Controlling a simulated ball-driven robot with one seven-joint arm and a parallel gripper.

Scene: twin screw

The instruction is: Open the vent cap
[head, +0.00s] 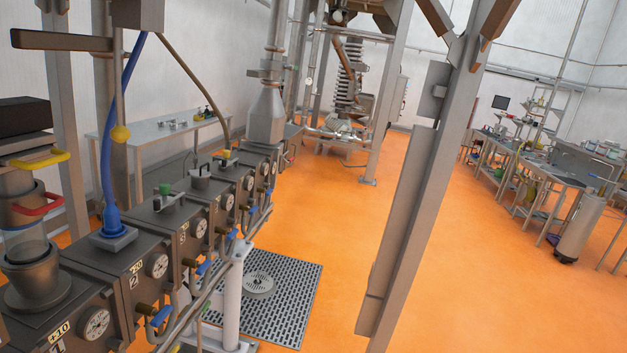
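A row of grey machine barrel blocks runs from the lower left into the distance. On top of one block sits a round metal cap with a small handle (201,177). I cannot tell for sure which of these is the vent cap. Both look seated on their blocks. My gripper does not show in this view.
A blue hose (107,180) rises from the near block. A steel post (420,190) crosses the middle right. A perforated floor grate (290,290) lies beside the machine. Open orange floor (480,270) is at the right.

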